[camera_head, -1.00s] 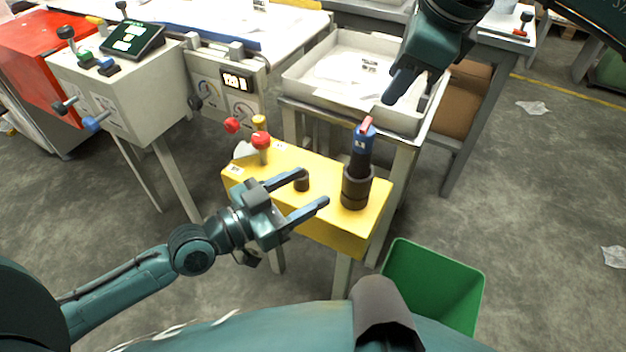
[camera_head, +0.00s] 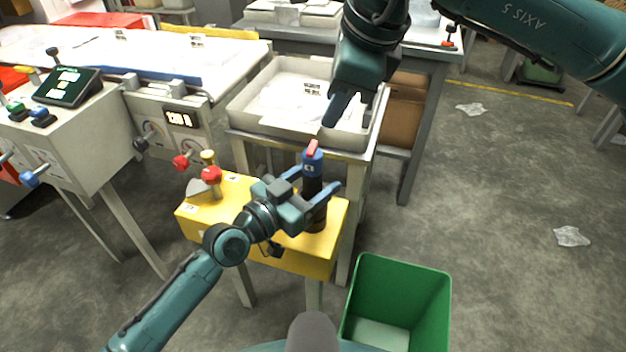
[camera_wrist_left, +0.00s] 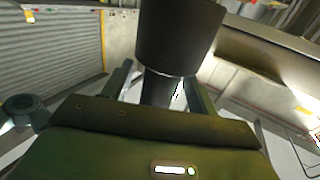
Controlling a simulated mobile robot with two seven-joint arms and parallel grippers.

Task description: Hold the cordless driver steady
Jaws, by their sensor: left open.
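The cordless driver (camera_head: 312,168) stands upright on the yellow stand (camera_head: 335,215), with a blue upper part, red top and dark body. My left gripper (camera_head: 319,180) is open, with its fingers reaching to either side of the dark body. In the left wrist view, a dark stepped cylinder, the driver (camera_wrist_left: 178,35), shows between the two spread fingers (camera_wrist_left: 160,88). Contact cannot be told. My right gripper (camera_head: 335,110) hangs above and slightly right of the driver's top, apart from it; its finger opening cannot be made out.
A grey tray (camera_head: 250,110) with white film lies behind. A green bin (camera_head: 400,290) stands at front right. A control box (camera_head: 65,140) is at left. The floor at right is mostly clear.

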